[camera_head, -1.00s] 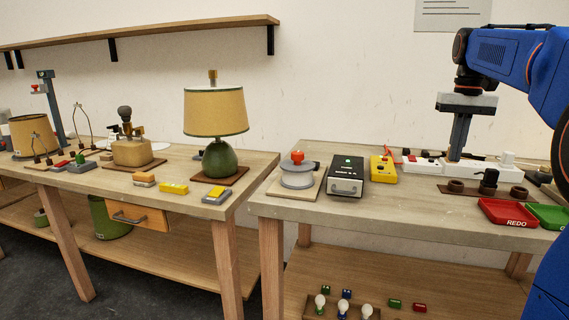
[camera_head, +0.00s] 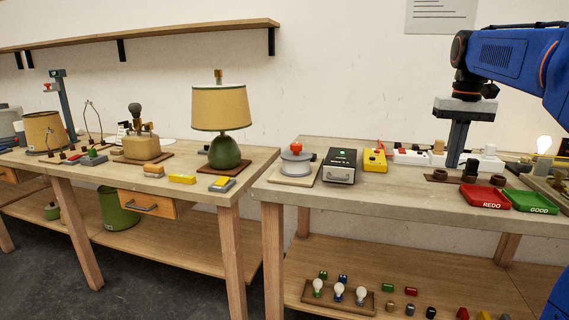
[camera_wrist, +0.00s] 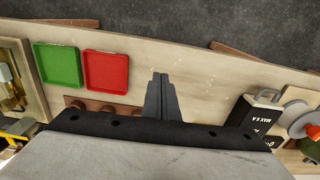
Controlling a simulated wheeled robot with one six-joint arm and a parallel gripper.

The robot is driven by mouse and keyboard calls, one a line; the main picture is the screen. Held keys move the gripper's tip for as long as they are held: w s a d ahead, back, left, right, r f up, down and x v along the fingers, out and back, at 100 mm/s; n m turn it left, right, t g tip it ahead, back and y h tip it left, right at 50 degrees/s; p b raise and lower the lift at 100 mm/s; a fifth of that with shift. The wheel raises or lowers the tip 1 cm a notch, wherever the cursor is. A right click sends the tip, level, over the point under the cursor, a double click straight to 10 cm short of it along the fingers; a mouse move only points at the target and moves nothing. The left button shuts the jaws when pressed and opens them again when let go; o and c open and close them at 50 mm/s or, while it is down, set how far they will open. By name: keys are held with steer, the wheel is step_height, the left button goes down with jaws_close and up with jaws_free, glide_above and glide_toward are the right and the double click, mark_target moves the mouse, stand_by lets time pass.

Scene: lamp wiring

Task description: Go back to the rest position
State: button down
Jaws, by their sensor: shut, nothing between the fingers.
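My gripper (camera_head: 456,158) points down over the right bench (camera_head: 400,203) in the head view, at the upper right. Its fingers are together with nothing between them. In the wrist view the closed fingers (camera_wrist: 161,85) hang over bare bench top. The red REDO tray (camera_head: 485,196) and the green GOOD tray (camera_head: 531,202) lie to the right of the gripper in the head view. They also show to the left of the fingers in the wrist view, as the red tray (camera_wrist: 106,71) and the green tray (camera_wrist: 58,65).
Near the gripper stand a brown socket holder (camera_head: 440,175), a yellow box (camera_head: 375,160), a black tester box (camera_head: 340,166) and a round grey device (camera_head: 296,160). A lit bulb (camera_head: 544,144) is at the far right. A green lamp (camera_head: 224,150) stands on the left bench.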

steer(key=s+a+f+n+t, duration=0.1)
steer(key=s+a+f, duration=0.3)
steer(key=s+f, duration=0.4)
steer(key=s+a+f+n+t, duration=0.1)
steer(key=s+a+f+t, duration=0.1)
steer(key=s+a+f, duration=0.3)
steer(key=s+a+f+n+t, duration=0.1)
steer(key=s+a+f, duration=0.3)
steer(key=s+f, duration=0.8)
steer(key=s, duration=0.3)
steer(key=shift+a+f, duration=0.3)
steer(key=shift+a, duration=0.05)
